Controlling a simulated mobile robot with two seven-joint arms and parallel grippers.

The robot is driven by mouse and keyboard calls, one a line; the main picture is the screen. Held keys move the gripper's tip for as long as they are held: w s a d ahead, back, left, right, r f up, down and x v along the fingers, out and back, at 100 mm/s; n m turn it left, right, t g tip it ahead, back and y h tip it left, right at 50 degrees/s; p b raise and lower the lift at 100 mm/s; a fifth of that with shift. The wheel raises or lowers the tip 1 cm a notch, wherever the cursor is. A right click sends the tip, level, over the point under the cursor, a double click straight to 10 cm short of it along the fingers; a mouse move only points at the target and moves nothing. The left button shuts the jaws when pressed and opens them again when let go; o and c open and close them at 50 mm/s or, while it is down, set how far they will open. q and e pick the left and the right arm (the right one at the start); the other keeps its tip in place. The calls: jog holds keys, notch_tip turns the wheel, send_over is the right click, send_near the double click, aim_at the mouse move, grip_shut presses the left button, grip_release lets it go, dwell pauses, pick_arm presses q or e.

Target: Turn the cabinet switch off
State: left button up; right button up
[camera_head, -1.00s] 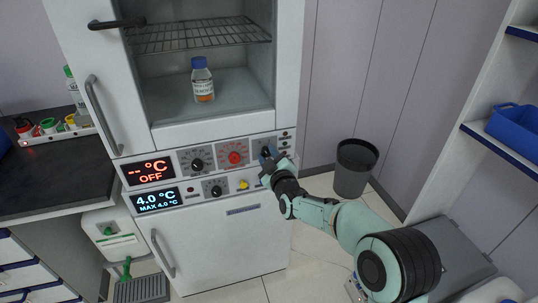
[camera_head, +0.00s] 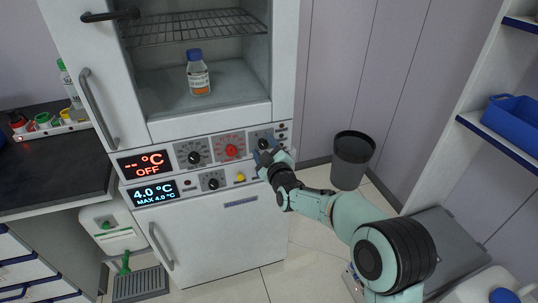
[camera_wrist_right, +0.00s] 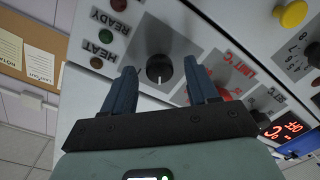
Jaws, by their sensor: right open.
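The cabinet (camera_head: 215,215) is white, with knobs and two displays on its front panel. The upper display (camera_head: 147,163) reads "--°C OFF" in red. My right gripper (camera_head: 267,155) is open and empty in front of the panel's right end, just below a black knob (camera_head: 265,143). In the right wrist view, this knob (camera_wrist_right: 159,68) lies between the two blue fingers of the right gripper (camera_wrist_right: 159,70), its white mark pointing down in the picture. Gaps show on both sides; I cannot tell whether the fingers reach around it. My left gripper is not in view.
A red dial (camera_head: 231,151) and another black knob (camera_head: 193,157) are left of the gripper. A yellow button (camera_head: 239,178) is below. Indicator lamps (camera_wrist_right: 106,37) sit beside the knob. A black bin (camera_head: 352,160) stands right of the cabinet. A bottle (camera_head: 198,75) stands inside.

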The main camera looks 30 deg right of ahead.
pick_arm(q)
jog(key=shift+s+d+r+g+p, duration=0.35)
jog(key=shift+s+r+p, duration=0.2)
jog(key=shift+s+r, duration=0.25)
pick_arm(e)
jog(key=v, duration=1.3)
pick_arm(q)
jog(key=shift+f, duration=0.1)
pick_arm(e)
jog(key=shift+s, duration=0.1)
